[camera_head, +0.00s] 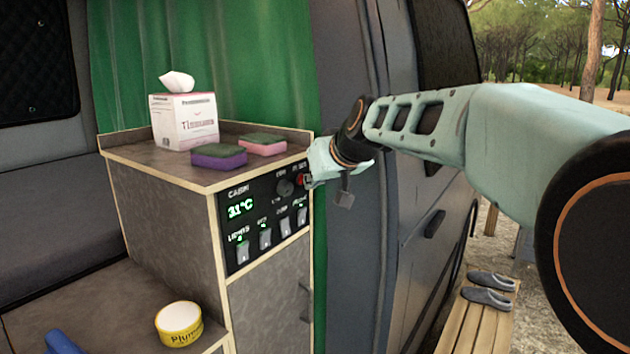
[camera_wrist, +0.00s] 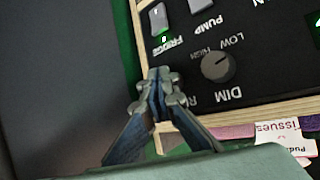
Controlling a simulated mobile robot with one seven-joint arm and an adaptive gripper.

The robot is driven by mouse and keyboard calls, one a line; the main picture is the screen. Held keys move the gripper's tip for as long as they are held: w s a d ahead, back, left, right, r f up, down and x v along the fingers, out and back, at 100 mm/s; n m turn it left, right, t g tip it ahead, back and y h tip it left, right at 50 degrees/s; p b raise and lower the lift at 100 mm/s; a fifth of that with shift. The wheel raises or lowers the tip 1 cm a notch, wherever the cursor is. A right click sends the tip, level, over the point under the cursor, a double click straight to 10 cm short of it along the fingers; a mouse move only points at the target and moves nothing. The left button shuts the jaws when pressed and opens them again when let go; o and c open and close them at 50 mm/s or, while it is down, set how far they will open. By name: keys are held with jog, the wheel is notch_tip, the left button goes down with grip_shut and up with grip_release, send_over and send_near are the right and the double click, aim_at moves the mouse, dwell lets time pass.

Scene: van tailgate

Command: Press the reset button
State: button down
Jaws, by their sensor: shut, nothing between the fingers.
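The black control panel (camera_head: 265,222) is set in the front of the wooden cabinet. The red reset button (camera_head: 300,179) shows as a small spot at its upper right corner in the head view. My gripper (camera_head: 308,182) is shut and empty, its fingertips right by the button. I cannot tell whether they touch it. In the wrist view my gripper (camera_wrist: 160,76) reaches over the panel's edge beside the dim knob (camera_wrist: 217,66). There the button is hidden behind the fingers, and only the start of a label beginning with R shows.
The panel also holds several rocker switches (camera_head: 265,239) and a green temperature display (camera_head: 240,208). A tissue box (camera_head: 184,121), a purple sponge (camera_head: 218,158) and a pink sponge (camera_head: 262,146) rest on the cabinet top.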

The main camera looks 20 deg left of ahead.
jog(key=shift+d, duration=0.1)
jog(key=shift+s+d+b, duration=0.35)
jog(key=shift+d+b, duration=0.5)
jog(key=d+b, duration=0.1)
jog(key=s+d+b, duration=0.1)
jog(key=d, duration=0.1)
jog(key=d+b, duration=0.1)
jog(key=shift+s+d+b, duration=0.3)
jog(key=shift+d+b, duration=0.05)
